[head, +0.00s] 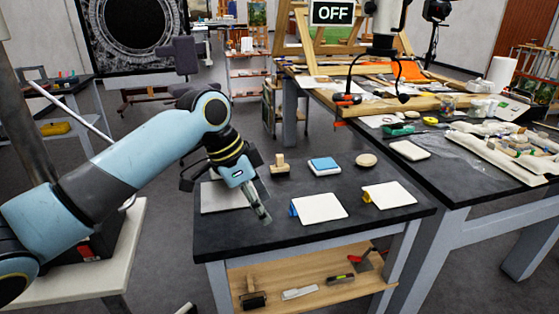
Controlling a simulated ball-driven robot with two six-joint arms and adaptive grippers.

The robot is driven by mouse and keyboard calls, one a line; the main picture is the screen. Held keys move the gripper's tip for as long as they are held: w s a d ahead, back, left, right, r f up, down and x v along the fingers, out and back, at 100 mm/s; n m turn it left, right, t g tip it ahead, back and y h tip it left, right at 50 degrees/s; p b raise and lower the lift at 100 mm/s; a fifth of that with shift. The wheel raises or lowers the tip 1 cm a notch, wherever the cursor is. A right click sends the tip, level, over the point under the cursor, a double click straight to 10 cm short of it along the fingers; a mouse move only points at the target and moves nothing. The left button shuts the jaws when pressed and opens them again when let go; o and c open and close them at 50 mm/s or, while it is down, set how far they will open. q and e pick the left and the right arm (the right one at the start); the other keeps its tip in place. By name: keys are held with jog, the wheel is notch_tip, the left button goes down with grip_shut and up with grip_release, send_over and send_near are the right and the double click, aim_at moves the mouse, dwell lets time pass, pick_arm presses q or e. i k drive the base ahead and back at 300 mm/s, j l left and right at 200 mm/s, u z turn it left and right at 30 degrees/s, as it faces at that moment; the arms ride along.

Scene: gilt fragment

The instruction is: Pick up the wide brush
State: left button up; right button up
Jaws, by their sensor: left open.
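A small wooden piece with an upright handle and a wide base (280,165) stands at the back of the dark table (320,236). It may be the wide brush, but it is too small to tell. My left gripper (262,210) is open and points down over the left part of the table, in front of and left of that wooden piece and apart from it. Nothing shows between its fingers. The gripper and wrist partly cover a pale flat sheet (215,198). My right gripper is not in view.
On the table are a blue-topped block (323,166), a round pale disc (366,160) and two white pads, one with a blue clip (320,207) and one with a yellow clip (390,195). A lower wooden shelf (325,298) holds small tools. A cluttered workbench (485,195) stands right.

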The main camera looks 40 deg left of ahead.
aim_at(281, 169)
jog(key=i+j, duration=0.8)
